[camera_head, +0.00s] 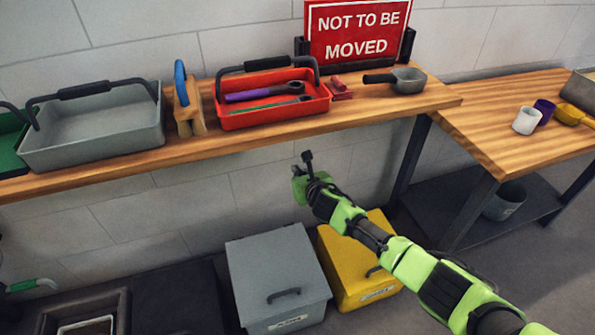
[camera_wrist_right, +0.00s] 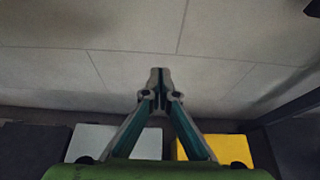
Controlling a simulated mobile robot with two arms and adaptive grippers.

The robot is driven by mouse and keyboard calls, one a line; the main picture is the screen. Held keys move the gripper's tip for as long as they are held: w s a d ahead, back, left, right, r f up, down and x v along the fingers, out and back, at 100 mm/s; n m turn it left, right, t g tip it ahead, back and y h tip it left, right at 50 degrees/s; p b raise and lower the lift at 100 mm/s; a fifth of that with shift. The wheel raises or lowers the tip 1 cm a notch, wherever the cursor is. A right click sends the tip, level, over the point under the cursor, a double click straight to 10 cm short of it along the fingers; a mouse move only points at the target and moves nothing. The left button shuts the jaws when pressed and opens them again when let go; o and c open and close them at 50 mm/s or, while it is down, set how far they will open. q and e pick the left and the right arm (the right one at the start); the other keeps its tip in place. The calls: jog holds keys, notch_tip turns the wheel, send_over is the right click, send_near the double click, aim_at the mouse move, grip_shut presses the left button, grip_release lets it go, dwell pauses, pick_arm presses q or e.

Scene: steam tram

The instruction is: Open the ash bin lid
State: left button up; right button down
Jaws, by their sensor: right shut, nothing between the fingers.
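A grey bin (camera_head: 278,270) with a flat closed lid and a dark handle (camera_head: 284,293) stands on the floor below the bench in the head view. Its white front label is too small to read surely. A yellow bin (camera_head: 350,262) with a closed lid stands directly to its right, partly hidden by my right arm. In the wrist view the grey bin (camera_wrist_right: 118,143) and yellow bin (camera_wrist_right: 232,148) show at the bottom. My right gripper (camera_head: 304,163) is shut and empty, above and behind the bins near the wall. Its fingertips (camera_wrist_right: 158,75) meet.
The wooden bench (camera_head: 200,148) overhangs behind the bins, with a grey tray (camera_head: 95,125), a red tool tray (camera_head: 285,117) and a scoop (camera_head: 408,80) on it. A second table (camera_head: 500,130) stands right. A dark open box (camera_head: 85,310) is at lower left.

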pick_arm(q)
jog(key=shift+s+f, duration=0.1)
jog(key=shift+s, duration=0.2)
jog(key=shift+w, duration=0.3)
pick_arm(e)
jog(key=v, duration=1.2)
